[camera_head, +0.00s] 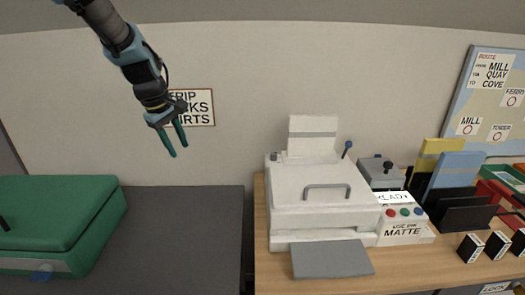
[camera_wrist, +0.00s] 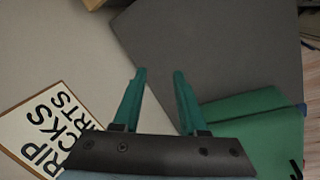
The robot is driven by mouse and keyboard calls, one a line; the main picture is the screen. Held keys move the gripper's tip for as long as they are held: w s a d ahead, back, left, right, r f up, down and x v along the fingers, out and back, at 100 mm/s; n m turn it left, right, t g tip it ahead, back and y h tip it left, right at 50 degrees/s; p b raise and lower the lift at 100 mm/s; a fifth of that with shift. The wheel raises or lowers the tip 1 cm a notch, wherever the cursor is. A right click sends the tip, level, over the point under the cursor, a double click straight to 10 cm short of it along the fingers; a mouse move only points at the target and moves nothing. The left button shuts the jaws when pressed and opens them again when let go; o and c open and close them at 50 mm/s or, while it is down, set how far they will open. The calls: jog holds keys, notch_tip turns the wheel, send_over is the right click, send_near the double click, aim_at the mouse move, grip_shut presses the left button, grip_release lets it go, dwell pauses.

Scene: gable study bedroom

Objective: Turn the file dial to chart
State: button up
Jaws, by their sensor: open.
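No dial marked "file" or "chart" can be made out in either view. A white machine (camera_head: 310,190) with a lid handle stands on the wooden desk. My gripper (camera_head: 179,151) is open and empty, high in front of the wall, well left of the machine. Its green fingers also show apart in the wrist view (camera_wrist: 160,72).
A wall sign (camera_head: 199,108) is beside my gripper. A green case (camera_head: 60,215) lies on the dark surface (camera_head: 190,235) at left. Black file holders (camera_head: 465,213), several small black boxes (camera_head: 497,246) and coloured trays (camera_head: 505,180) crowd the right. A grey tray (camera_head: 332,260) juts from the machine.

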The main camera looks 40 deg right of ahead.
jog(key=s+d+m+h, duration=0.1)
jog(key=s+d+m, duration=0.3)
jog(key=d+m, duration=0.85)
jog(key=m+g, duration=0.1)
jog(key=m, duration=0.9)
send_near(273, 154)
jog(key=shift+h, duration=0.4)
jog(key=p+x, duration=0.1)
jog(key=x, duration=0.2)
jog(key=p+x, duration=0.1)
jog(key=x, duration=0.2)
jog(key=p+x, duration=0.1)
jog(key=x, duration=0.1)
jog(key=shift+a+f+p, duration=0.1)
jog(key=shift+f+p, duration=0.3)
jog(key=shift+f, duration=0.1)
grip_shut()
